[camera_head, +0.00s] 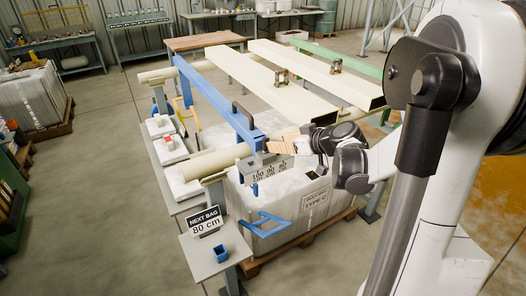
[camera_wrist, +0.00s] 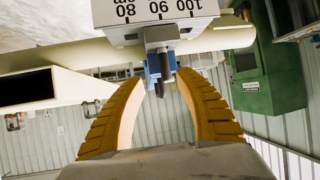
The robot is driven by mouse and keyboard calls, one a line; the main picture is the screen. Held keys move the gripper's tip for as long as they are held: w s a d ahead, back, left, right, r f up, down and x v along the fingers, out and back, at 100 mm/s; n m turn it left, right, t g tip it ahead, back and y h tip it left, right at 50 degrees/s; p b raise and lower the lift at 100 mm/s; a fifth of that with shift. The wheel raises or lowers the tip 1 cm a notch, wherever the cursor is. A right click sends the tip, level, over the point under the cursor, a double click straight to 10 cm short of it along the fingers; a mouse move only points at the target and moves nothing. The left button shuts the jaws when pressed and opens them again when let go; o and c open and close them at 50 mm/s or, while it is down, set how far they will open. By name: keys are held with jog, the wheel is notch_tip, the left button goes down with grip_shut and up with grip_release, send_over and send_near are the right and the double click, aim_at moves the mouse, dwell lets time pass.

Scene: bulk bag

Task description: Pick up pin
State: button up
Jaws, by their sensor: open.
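My gripper (camera_head: 283,146) has tan ribbed fingers and is beside the end of the blue bar (camera_head: 215,98), just above the grey number plate (camera_head: 268,173). In the wrist view my gripper (camera_wrist: 160,84) is open, its fingertips well apart. A dark pin (camera_wrist: 166,62) with a grey fitting behind it shows in the gap between the fingertips, next to a blue part (camera_wrist: 153,72). The fingers do not visibly touch it. The number plate (camera_wrist: 155,15), marked 80, 90, 100, appears upside down above it. In the head view the pin cannot be clearly made out near my fingers.
A white bulk bag (camera_head: 285,205) stands on a pallet under the frame. A sign (camera_head: 206,222) reads "NEXT BAG 80 cm" on a small stand with a blue cup (camera_head: 220,254). Cream beams (camera_head: 290,82) lie behind the gripper. Open floor is at the left.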

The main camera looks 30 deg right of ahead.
aim_at(266, 139)
jog(key=x, duration=0.3)
jog(key=a+x, duration=0.1)
jog(key=x, duration=0.1)
jog(key=shift+w+r+b, duration=0.25)
jog(key=shift+w+b, duration=0.1)
jog(key=shift+s+r, duration=0.1)
grip_shut()
